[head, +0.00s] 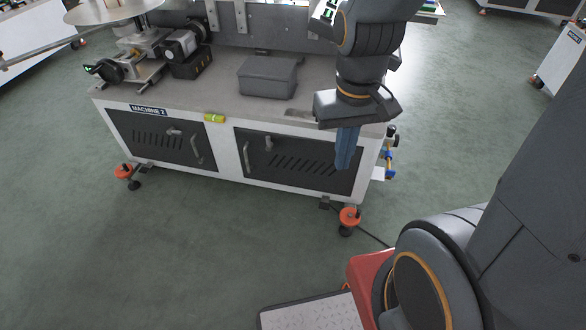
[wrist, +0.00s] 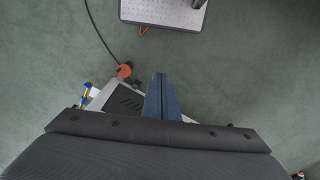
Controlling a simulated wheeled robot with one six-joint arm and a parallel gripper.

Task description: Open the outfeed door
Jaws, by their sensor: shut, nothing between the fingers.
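Two dark vented doors sit in the front of the white cabinet marked MACHINE 2. Both the left door (head: 150,148) and the right door (head: 315,178) look closed; no label shows which is the outfeed door. The right door has an upright handle (head: 247,158) near its left edge and a small latch (head: 268,142) at its top. The left door's handle (head: 196,149) is near its right edge. My gripper (head: 344,166) points down with blue fingers shut and empty, in front of the right door's right end. In the wrist view its fingers (wrist: 159,77) hang beside the cabinet.
The cabinet top (head: 225,103) holds a grey lidded box (head: 267,77) and labeller parts. Orange-and-black feet (head: 349,217) stick out at the cabinet's lower corners. A black cable (head: 374,238) lies on the floor near the right foot. The green floor before the left door is clear.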

